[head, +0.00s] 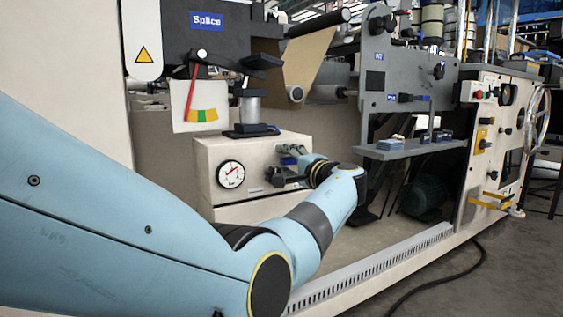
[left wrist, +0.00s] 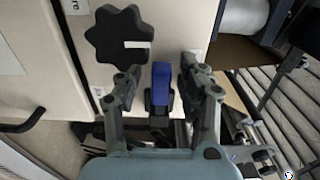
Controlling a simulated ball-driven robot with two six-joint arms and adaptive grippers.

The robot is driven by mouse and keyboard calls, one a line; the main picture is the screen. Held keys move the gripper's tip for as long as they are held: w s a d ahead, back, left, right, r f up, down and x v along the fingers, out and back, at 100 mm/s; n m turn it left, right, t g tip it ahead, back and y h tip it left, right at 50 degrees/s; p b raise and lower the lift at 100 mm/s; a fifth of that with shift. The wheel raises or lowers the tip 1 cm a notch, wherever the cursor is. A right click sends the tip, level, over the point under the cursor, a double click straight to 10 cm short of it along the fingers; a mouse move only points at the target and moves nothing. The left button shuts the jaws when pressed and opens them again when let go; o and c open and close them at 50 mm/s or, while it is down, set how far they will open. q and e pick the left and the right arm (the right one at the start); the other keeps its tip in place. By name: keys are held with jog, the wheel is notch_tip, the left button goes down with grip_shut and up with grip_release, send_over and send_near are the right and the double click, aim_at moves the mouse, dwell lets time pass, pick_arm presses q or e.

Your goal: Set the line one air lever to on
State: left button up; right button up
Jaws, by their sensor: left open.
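A lever with a blue handle (left wrist: 161,82) and a dark base shows in the left wrist view; it looks like the air lever, but I cannot read any line or on/off mark. My left gripper (left wrist: 163,75) is open, with one finger on each side of the blue handle and visible gaps between. In the head view my left gripper (head: 281,171) is at the front of the cream box (head: 230,150), and a small blue part shows just above it. The gripper and wrist hide much of the lever there. My right gripper is not in view.
A black star-shaped knob (left wrist: 120,36) sits close beside the left finger. A round gauge (head: 230,175) is on the box front. A grey shelf (head: 410,149) juts out to the right of my wrist. A slotted rail (head: 375,266) runs along the machine's lower edge.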

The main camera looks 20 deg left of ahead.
pick_arm(q)
grip_shut()
dwell(0.5)
